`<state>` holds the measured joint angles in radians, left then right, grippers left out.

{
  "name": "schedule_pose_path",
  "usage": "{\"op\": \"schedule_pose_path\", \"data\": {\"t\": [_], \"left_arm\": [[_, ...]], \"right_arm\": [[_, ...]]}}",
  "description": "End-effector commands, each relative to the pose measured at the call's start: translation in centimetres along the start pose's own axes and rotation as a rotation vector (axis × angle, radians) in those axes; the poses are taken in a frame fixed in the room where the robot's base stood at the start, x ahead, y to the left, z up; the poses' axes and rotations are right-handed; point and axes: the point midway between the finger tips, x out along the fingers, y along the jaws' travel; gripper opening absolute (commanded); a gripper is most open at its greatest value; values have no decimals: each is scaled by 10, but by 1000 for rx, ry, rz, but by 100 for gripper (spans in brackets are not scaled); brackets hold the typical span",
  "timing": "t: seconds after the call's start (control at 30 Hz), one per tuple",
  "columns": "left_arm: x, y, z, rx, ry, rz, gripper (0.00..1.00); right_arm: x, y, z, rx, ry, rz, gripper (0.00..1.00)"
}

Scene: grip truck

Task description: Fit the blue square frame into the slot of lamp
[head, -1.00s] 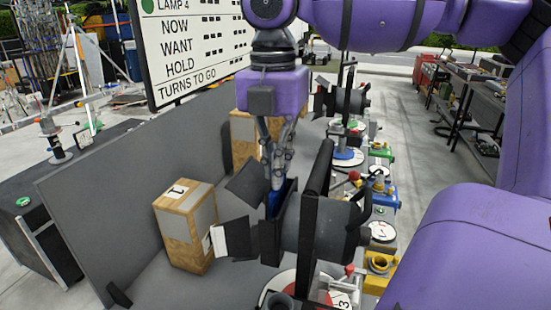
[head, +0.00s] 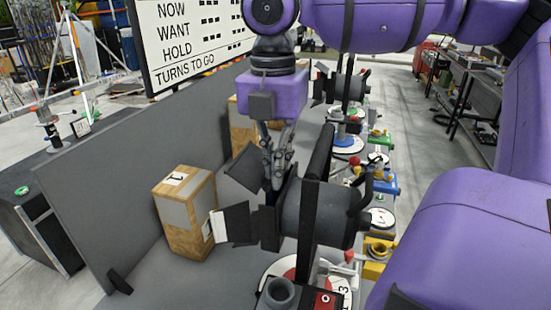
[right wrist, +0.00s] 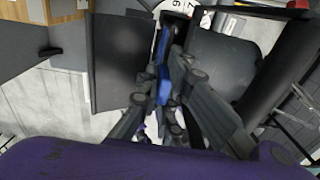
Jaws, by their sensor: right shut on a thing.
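The near lamp (head: 318,215) is a black round-bodied spotlight with open black flaps at its front, which faces left. My right gripper (head: 277,178) points down at the lamp's front, between a flap and the body. It is shut on the blue square frame (right wrist: 163,88), which shows in the right wrist view as a narrow blue strip between the fingers and beside the lamp's dark flaps (right wrist: 122,62). My left gripper is not in view.
A wooden box (head: 186,212) stands left of the lamp on the grey bench, before a grey upright panel (head: 110,200). A second lamp (head: 345,88) stands farther back. Coloured clamps and a blue one (head: 384,184) line the right side. A sign (head: 195,40) stands behind.

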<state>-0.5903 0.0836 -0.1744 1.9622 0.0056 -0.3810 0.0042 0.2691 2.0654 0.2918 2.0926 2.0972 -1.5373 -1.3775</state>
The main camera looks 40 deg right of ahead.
Motion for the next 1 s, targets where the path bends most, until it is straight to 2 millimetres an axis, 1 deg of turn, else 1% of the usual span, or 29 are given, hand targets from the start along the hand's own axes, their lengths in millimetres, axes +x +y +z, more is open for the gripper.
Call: {"op": "schedule_pose_path", "data": {"t": [0.33,0.37,0.5,1.0], "left_arm": [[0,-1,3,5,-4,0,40],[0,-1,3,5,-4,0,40],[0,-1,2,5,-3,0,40],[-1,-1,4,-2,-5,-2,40]], "right_arm": [[10,0,0,-1,0,1,0],[10,0,0,0,0,1,10],[9,0,0,0,0,1,28],[9,0,0,0,1,-1,28]]}}
